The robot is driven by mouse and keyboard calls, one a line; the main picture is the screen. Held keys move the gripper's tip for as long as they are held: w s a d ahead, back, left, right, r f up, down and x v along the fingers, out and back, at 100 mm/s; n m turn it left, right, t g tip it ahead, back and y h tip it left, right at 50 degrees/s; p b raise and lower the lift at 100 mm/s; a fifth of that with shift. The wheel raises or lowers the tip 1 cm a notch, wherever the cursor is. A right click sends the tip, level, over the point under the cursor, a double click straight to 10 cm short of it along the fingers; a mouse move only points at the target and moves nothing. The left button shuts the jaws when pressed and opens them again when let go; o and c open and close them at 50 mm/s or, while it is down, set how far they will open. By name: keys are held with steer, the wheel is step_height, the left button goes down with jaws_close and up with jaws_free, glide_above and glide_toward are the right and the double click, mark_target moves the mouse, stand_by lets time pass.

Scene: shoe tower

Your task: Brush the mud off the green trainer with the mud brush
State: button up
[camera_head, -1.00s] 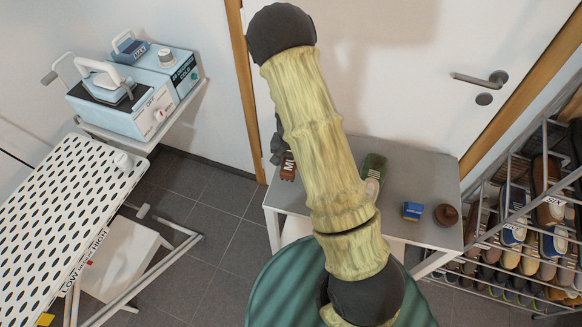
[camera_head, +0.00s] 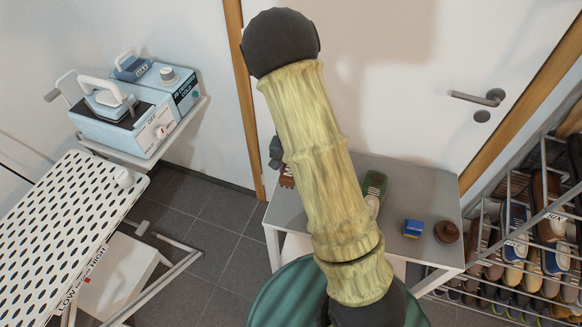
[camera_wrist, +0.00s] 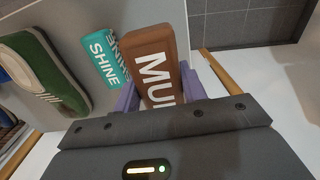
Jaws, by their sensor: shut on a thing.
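The mud brush (camera_wrist: 152,62) is a brown block with white letters, of which "MU" reads clearly in the wrist view. My gripper (camera_wrist: 160,92) is shut on it, with a purple finger on each side. In the head view only a bit of the brush (camera_head: 287,178) shows beside my arm, and my gripper is mostly hidden. The green trainer (camera_wrist: 48,75), with white stripes and a pale sole, lies on the table left of the brush in the wrist view, apart from it. In the head view the trainer (camera_head: 374,187) lies right of my arm. Mud on it cannot be made out.
A teal "SHINE" item (camera_wrist: 108,58) stands close beside the brush. On the grey table (camera_head: 405,180) are a blue block (camera_head: 412,228) and a round brown item (camera_head: 447,231). A shoe rack (camera_head: 520,230) stands right; a perforated board (camera_head: 65,220) and appliances (camera_head: 130,110) stand left.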

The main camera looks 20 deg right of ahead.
step_height(320, 180, up, 11)
steer(key=n+p, duration=0.2)
steer(key=p, duration=0.7)
steer(key=n+p, duration=0.3)
steer(key=p, duration=0.7)
steer(key=shift+w+f, duration=0.1)
steer(key=shift+f, duration=0.1)
steer(key=n+p, duration=0.1)
steer(key=p, duration=0.1)
steer(key=shift+r+p, duration=0.35)
steer(key=shift+r, duration=0.05)
